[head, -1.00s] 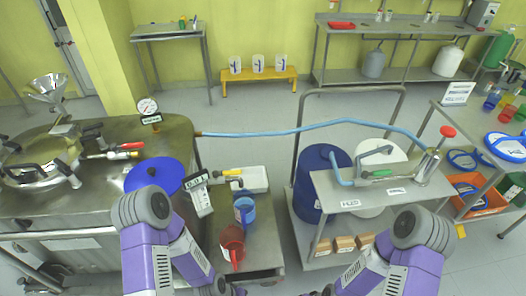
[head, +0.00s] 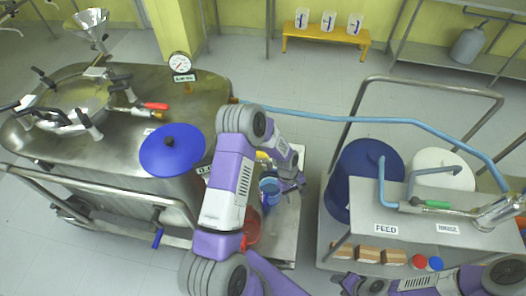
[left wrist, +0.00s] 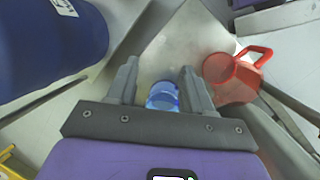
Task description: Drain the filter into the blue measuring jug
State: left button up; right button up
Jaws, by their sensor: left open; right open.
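The blue measuring jug (head: 268,193) stands on the steel cart beside the filter vessel, partly hidden by my left gripper. My left gripper (head: 292,186) is open over the cart at the jug. In the left wrist view the blue jug (left wrist: 162,97) shows between the open fingers (left wrist: 160,67); I cannot tell whether they touch it. The filter vessel (head: 110,165) stands at left. Its outlet with a yellow handle (head: 262,155) is mostly hidden behind my left arm. My right gripper (head: 348,284) is open, low at the bottom edge, away from the jug.
A red jug (head: 252,228) stands on the cart near the blue one; it also shows in the left wrist view (left wrist: 246,82). A blue lid (head: 171,150) sits at the vessel's right. A blue drum (head: 350,190) and the feed bench (head: 440,222) are at right.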

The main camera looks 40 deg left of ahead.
pick_arm(q)
jog(key=w+a+r+n+g+y, duration=0.1)
jog(key=w+a+r+n, duration=0.1)
jog(key=a+r+n, duration=0.35)
jog(key=w+a+r+n+y+b, duration=0.1)
jog(key=w+a+r+n, duration=0.15)
jog(key=a, duration=0.65)
jog(key=w+a+r+n+g+y, duration=0.1)
jog(key=w+a+r+n, duration=0.1)
jog(key=a+r+n, duration=0.35)
jog(key=shift+m, duration=0.85)
jog(key=f, duration=0.3)
jog(key=f+b, duration=0.1)
jog(key=f, duration=0.1)
jog(key=f+b, duration=0.1)
jog(key=f, duration=0.2)
jog(key=shift+s+a+f, duration=0.25)
jog(key=shift+a+f, duration=0.05)
jog(key=shift+f, duration=0.05)
jog(key=shift+c, duration=0.3)
grip_shut()
